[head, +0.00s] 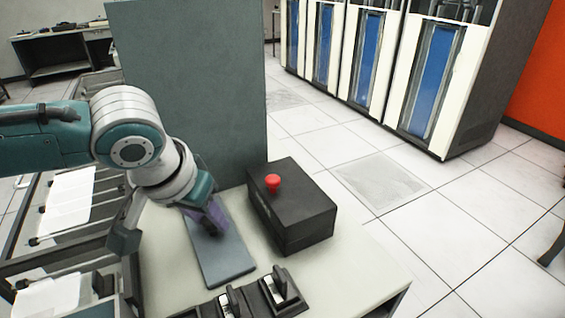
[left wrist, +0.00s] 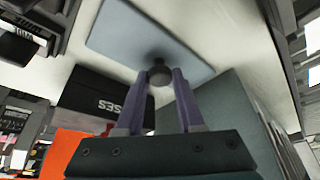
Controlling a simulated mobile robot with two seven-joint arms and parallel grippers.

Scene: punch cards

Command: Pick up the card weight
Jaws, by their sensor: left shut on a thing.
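The card weight (left wrist: 160,73) shows in the left wrist view as a small dark, rounded piece between the two purple fingertips. My left gripper (left wrist: 160,78) is shut on it. In the head view my left gripper (head: 213,222) points down over the flat blue-grey pad (head: 226,262), and its fingers hide the weight. The pad (left wrist: 125,30) also shows in the left wrist view, with a dark shadow beside the weight. I cannot tell whether the weight touches the pad. My right gripper is not in view.
A black box (head: 303,222) with a red button (head: 272,182) stands right of the pad. Black-handled devices (head: 280,288) sit at the table's front. A grey-green panel (head: 195,80) rises behind. Racks with white cards (head: 68,195) are at left. The table's right side (head: 365,265) is clear.

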